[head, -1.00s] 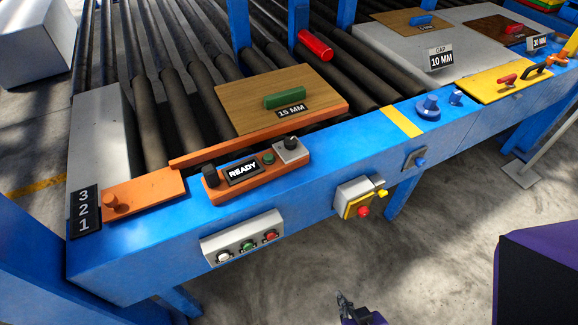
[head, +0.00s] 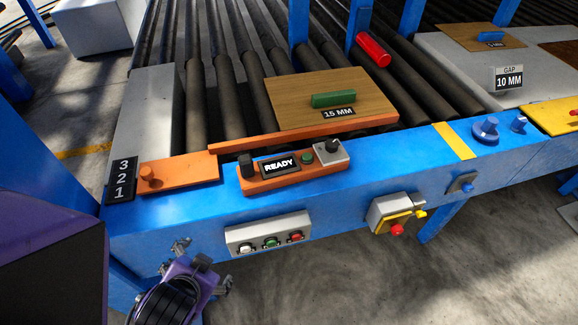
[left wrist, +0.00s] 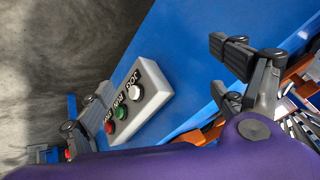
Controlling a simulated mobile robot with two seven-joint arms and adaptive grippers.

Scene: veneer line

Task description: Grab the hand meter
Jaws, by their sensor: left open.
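The likely hand meter is an orange unit (head: 268,184) with a lit READY display, a black knob at its left end, a green button and a grey block with a dark knob. It lies on the blue front rail of the roller line in the head view. My left gripper (head: 203,264) is open and empty, low in front of the rail, left of and below the orange unit. In the left wrist view its spread fingers (left wrist: 168,78) show, with an orange part partly hidden behind the right finger. My right gripper is not in view.
A grey button box (head: 268,233) is on the rail's front face, close to my left gripper. A yellow-and-grey switch box (head: 392,213) sits further right. An orange plate with a peg (head: 185,174) and a wooden board with a green handle (head: 300,97) lie nearby.

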